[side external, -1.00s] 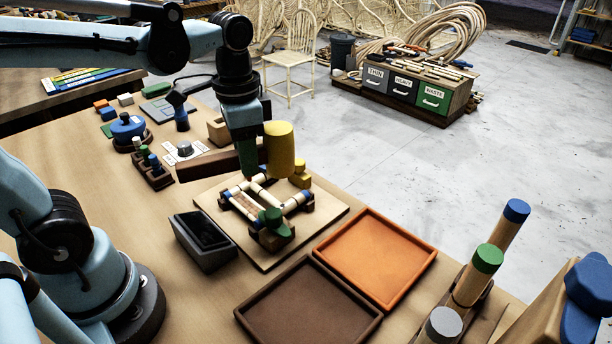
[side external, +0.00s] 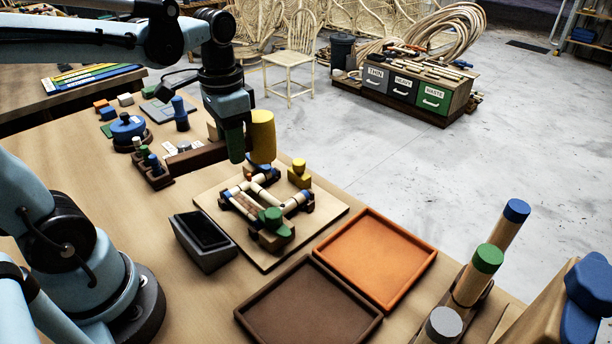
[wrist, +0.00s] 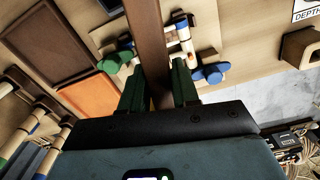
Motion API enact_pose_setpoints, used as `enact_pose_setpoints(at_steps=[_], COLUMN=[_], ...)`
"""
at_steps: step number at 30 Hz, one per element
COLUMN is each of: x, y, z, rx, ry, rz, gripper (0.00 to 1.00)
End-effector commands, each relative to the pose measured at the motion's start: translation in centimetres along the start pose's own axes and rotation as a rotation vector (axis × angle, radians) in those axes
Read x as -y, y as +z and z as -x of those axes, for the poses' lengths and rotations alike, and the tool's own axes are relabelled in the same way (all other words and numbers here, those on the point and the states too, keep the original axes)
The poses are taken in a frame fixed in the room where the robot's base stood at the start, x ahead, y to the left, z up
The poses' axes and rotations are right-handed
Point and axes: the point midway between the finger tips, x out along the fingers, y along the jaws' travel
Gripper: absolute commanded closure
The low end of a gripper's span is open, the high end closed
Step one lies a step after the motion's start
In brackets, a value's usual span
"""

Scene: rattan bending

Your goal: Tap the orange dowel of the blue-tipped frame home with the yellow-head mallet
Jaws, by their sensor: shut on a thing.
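My gripper (side external: 236,148) is shut on the brown handle (side external: 197,158) of the yellow-head mallet. The mallet's yellow head (side external: 262,137) hangs in the air above the far edge of the work board. In the wrist view the handle (wrist: 147,40) runs up between the green fingers of my gripper (wrist: 158,88). The blue-tipped frame (side external: 265,200), of pale rods with blue ends, sits on the board (side external: 318,216) below and in front of the mallet, apart from it. Small red-orange marks show on the frame; I cannot tell which is the orange dowel. The handle hides part of the frame in the wrist view.
A yellow block piece (side external: 300,174) and a green block piece (side external: 272,228) stand by the frame. A dark grey bin (side external: 204,242) is left of the board. An orange tray (side external: 375,258) and a brown tray (side external: 308,305) lie in front. Upright capped rods (side external: 487,262) stand at right.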

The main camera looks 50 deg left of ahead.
Motion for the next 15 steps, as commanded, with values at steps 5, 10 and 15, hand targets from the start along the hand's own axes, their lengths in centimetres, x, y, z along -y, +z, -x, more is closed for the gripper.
enact_pose_setpoints(at_steps=[5,10,15], x=[3.1,4.2,4.2], y=[1.0,1.4,1.4], z=[0.0,-0.2,-1.2], rx=[0.002,0.003,0.003], ry=[0.000,0.000,0.000], rz=[0.143,0.194,0.196], gripper=[1.00,1.00,1.00])
